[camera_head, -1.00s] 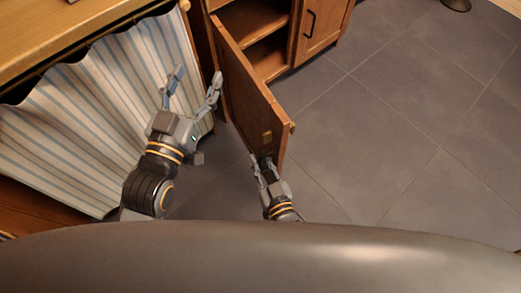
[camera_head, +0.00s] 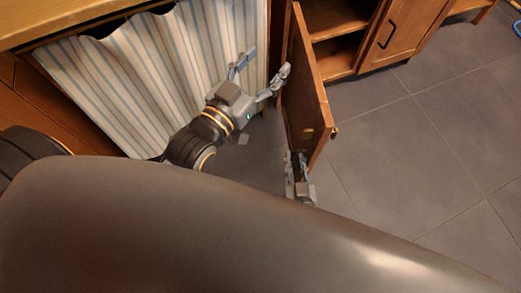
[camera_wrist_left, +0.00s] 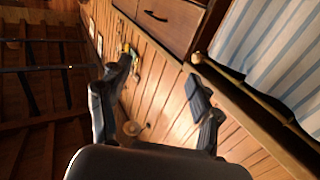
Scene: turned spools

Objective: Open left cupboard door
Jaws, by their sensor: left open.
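The left cupboard door (camera_head: 305,92) is brown wood and stands swung out from the cupboard, showing the shelved inside (camera_head: 335,22). My left gripper (camera_head: 262,72) is open and empty, between the striped curtain and the door. One fingertip is close to the door in the picture; I cannot tell whether it touches. Its two spread fingers also show in the left wrist view (camera_wrist_left: 160,78). My right gripper (camera_head: 296,162) is at the door's lower free end. Its fingers point up at the door; what is between them is unclear. The door's handle is not clearly visible.
A second cupboard door (camera_head: 402,32) with a dark handle is closed at the right. A striped curtain (camera_head: 160,75) hangs under a wooden counter (camera_head: 50,18) on the left. Grey tiled floor (camera_head: 420,140) is clear to the right.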

